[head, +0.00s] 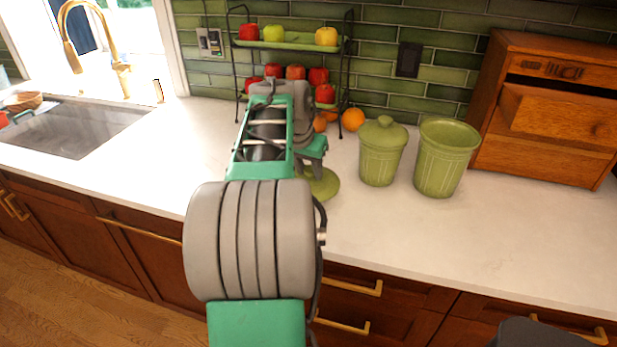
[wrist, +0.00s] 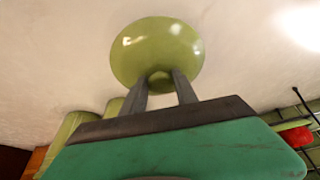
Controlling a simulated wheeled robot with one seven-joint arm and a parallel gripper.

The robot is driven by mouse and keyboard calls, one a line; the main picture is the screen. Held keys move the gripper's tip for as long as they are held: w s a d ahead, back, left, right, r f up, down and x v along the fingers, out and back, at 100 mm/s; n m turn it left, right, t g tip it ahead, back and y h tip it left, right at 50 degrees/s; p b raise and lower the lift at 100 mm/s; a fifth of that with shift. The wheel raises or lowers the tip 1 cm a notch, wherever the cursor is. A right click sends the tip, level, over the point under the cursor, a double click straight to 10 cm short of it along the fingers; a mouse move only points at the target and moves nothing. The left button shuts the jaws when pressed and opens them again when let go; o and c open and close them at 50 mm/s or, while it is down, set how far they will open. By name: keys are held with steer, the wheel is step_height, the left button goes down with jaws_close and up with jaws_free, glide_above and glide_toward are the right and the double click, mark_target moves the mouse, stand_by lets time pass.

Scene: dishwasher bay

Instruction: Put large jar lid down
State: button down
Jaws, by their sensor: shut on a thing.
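The large jar lid is a round green lid (head: 321,184) that shows partly behind my arm in the head view, over the counter. In the wrist view the lid (wrist: 158,52) is in front of my gripper (wrist: 160,84), whose two fingers are shut on its knob. I cannot tell whether the lid touches the counter. The large green jar (head: 445,158) stands open, without a lid, to the right on the counter. My fingers are hidden by my arm in the head view.
A smaller lidded green jar (head: 381,152) stands between the lid and the large jar. A wire fruit rack (head: 345,75) and an orange (head: 353,119) are behind. A wooden box (head: 550,105) is far right, a sink (head: 75,128) far left. The white counter (head: 420,235) is clear in front.

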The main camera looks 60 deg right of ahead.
mark_target(306, 174)
steer(key=shift+w+d+f, duration=0.1)
steer(key=shift+w+f, duration=0.05)
steer(key=shift+f, duration=1.75)
steer(key=c, duration=0.9)
jaws_free()
steer(key=shift+c, duration=0.2)
